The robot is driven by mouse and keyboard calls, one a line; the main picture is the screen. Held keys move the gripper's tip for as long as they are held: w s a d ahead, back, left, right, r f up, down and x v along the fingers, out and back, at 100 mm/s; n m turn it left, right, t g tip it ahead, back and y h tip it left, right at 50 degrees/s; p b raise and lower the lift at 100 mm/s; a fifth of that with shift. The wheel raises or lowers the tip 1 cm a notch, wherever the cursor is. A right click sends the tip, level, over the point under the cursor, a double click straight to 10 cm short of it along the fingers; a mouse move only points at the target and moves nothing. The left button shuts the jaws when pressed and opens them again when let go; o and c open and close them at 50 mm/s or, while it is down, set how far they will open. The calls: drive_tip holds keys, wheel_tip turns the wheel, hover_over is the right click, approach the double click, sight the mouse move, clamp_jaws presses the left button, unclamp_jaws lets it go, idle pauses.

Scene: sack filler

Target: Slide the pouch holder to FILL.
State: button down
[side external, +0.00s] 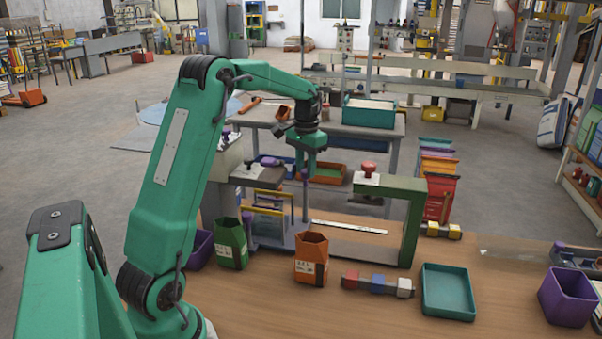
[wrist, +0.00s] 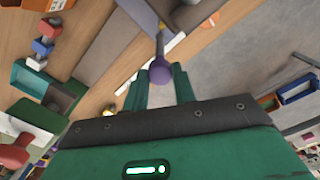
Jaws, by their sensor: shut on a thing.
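My gripper (side external: 306,168) points down over the bench, left of the green arch. Its fingers are shut on a purple knob (wrist: 159,70) at the top of a thin post. The post runs down to the pouch holder (side external: 268,240), a grey carriage with upright coloured slats. In the wrist view the knob sits between my green fingertips (wrist: 160,85). A pale marked strip (side external: 348,227) runs along the track to the right of the holder. No FILL label is readable.
A green arch (side external: 410,225) with a red knob (side external: 368,168) stands to the right. Green (side external: 231,243) and orange (side external: 311,259) pouches stand in front. Coloured blocks (side external: 378,284), a teal tray (side external: 447,291) and a purple bin (side external: 568,297) lie to the right.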

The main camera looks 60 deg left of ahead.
drive_tip(key=shift+s+a+r, duration=0.1)
drive_tip(key=shift+s+a, duration=0.15)
drive_tip(key=shift+a, duration=0.1)
drive_tip(key=c, duration=1.1)
unclamp_jaws()
drive_tip(key=shift+d, duration=0.1)
drive_tip(key=shift+w+r, duration=0.1)
drive_tip(key=shift+r, duration=3.8)
drive_tip(key=shift+d, duration=0.1)
